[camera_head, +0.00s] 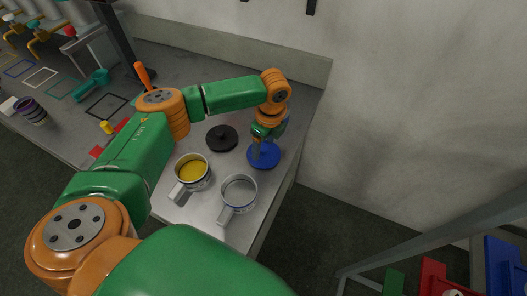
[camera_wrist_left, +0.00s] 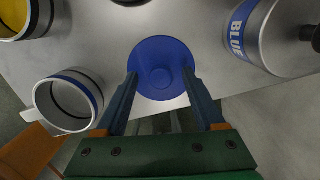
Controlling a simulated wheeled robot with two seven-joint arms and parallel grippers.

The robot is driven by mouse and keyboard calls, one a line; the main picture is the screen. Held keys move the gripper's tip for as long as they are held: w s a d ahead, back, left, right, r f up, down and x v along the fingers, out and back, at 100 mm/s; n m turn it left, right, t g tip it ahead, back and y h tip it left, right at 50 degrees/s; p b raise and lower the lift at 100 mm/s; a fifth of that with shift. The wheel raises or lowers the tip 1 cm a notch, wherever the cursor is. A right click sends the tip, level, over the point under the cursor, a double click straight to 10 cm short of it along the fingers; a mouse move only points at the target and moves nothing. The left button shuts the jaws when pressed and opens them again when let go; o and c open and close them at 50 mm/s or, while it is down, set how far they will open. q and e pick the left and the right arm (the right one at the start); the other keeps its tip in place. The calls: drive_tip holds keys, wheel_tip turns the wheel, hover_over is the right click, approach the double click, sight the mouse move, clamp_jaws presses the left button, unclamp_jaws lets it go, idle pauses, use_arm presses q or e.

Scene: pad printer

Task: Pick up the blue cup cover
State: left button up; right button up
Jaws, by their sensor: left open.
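The blue cup cover (camera_head: 264,156) is a flat round disc lying on the grey tabletop near its right edge. In the left wrist view the cover (camera_wrist_left: 160,52) shows a raised round knob in its middle. My left gripper (camera_head: 257,150) is above the cover, pointing down. In the left wrist view the open left gripper (camera_wrist_left: 160,72) has one fingertip on each side of the knob, over the disc. I cannot tell whether the fingers touch the cover. My right gripper is not in view.
An empty grey cup (camera_head: 238,190) and a cup with yellow contents (camera_head: 194,170) stand nearby. A black disc (camera_head: 222,138) lies left of the cover. The table edge is close.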

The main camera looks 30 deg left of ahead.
use_arm(q)
clamp_jaws()
drive_tip(key=shift+r, duration=0.15)
